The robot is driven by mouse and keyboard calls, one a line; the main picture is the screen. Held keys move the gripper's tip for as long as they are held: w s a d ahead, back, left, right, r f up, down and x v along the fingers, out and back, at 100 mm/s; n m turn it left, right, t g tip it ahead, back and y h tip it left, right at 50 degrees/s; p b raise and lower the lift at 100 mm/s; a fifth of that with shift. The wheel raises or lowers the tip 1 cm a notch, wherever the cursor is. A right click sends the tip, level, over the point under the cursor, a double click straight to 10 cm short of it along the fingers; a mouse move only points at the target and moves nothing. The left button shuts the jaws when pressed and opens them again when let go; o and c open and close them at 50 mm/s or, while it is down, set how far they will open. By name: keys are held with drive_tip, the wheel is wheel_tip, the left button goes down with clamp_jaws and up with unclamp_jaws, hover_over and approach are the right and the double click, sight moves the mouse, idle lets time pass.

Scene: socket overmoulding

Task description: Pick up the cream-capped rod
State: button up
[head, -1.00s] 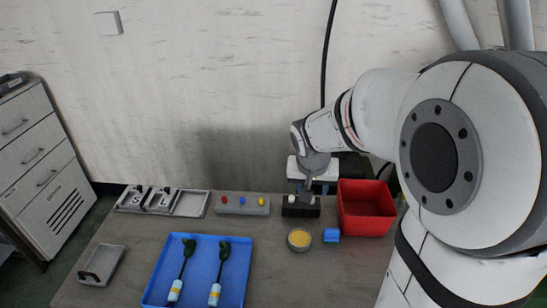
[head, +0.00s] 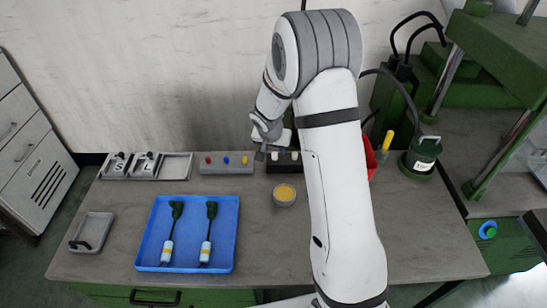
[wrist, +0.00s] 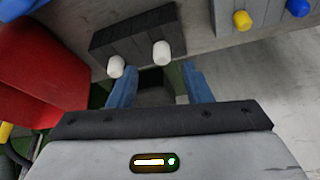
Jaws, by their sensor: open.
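Two cream-capped rods stand in a black holder block (head: 283,168) at the back of the table. In the wrist view the left cap (wrist: 115,67) and right cap (wrist: 161,53) stick out of the block (wrist: 137,34). My gripper (wrist: 159,70) is open, with its two blue fingers apart and nothing seen held between them. The right cap appears just beyond the gap between the fingertips; the left cap appears beyond the left finger. I cannot tell the exact distance. In the head view my gripper (head: 262,150) is beside the holder's left end. The rod shafts are hidden.
A red bin (wrist: 40,65) is close on the left in the wrist view. A grey block with coloured knobs (head: 227,168) stands left of the holder. A yellow-filled dish (head: 284,195) and a blue tray (head: 187,255) are in front. My arm hides part of the table.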

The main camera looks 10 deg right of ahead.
sight(274, 153)
drive_tip(key=x, duration=0.4)
drive_tip(key=shift+a, duration=0.2)
clamp_jaws()
